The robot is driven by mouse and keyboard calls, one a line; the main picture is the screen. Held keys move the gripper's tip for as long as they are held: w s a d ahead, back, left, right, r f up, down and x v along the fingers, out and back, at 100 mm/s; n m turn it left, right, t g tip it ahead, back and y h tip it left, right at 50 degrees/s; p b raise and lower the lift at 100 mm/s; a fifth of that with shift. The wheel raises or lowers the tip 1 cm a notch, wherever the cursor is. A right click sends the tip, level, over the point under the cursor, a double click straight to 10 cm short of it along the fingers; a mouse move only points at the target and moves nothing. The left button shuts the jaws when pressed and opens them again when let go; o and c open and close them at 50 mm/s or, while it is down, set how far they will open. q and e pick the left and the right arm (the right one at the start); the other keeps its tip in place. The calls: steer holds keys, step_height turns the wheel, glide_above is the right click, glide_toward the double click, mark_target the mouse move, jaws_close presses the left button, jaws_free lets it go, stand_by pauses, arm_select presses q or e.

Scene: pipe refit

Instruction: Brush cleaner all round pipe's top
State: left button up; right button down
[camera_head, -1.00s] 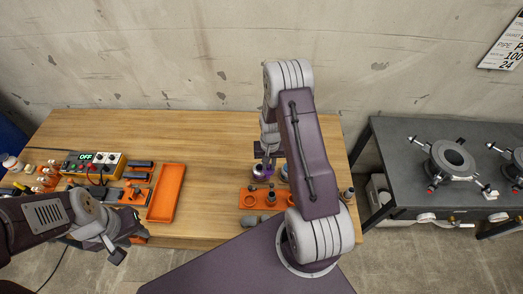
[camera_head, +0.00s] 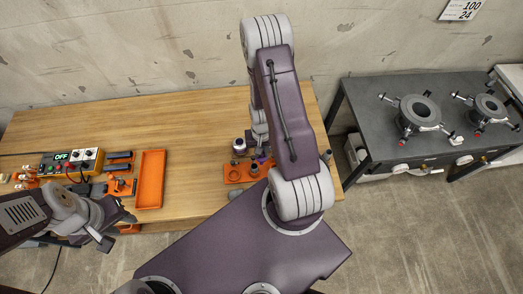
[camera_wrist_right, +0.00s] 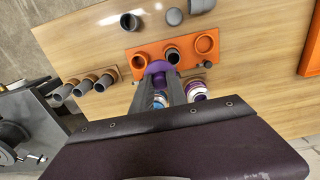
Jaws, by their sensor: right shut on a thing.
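My right gripper (camera_wrist_right: 168,84) is shut on a purple cap (camera_wrist_right: 157,67), most likely the cleaner's brush cap. A grey pipe (camera_wrist_right: 173,55) stands in the orange rack (camera_wrist_right: 148,51), its dark open top beside the cap; I cannot tell whether the brush touches it. A can with a purple band (camera_wrist_right: 196,91) stands beside the fingers and a blue-marked can (camera_wrist_right: 160,100) is partly hidden behind them. In the head view the purple-banded can (camera_head: 239,147) stands behind the rack (camera_head: 233,176), and my arm hides most of the right gripper. My left gripper (camera_head: 117,230) looks open and empty.
Several grey fittings (camera_wrist_right: 83,87) stand left of the rack in the wrist view. In the head view, an orange tray (camera_head: 150,180) and a control box reading OFF (camera_head: 72,160) sit to the left. A dark bench (camera_head: 440,100) with clamps stands right. The table's back is clear.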

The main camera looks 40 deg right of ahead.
steer(key=shift+f+b, duration=1.4)
steer(key=shift+f, duration=0.55)
steer(key=shift+r, duration=0.25)
steer(key=shift+w+a+f, duration=0.15)
steer(key=shift+w+a, duration=0.05)
steer(key=shift+a, duration=0.2)
steer(key=shift+d, duration=0.1)
steer(key=shift+w+d, duration=0.1)
steer(key=shift+w, duration=0.35)
steer(key=shift+w, duration=0.1)
steer(key=shift+w, duration=0.3)
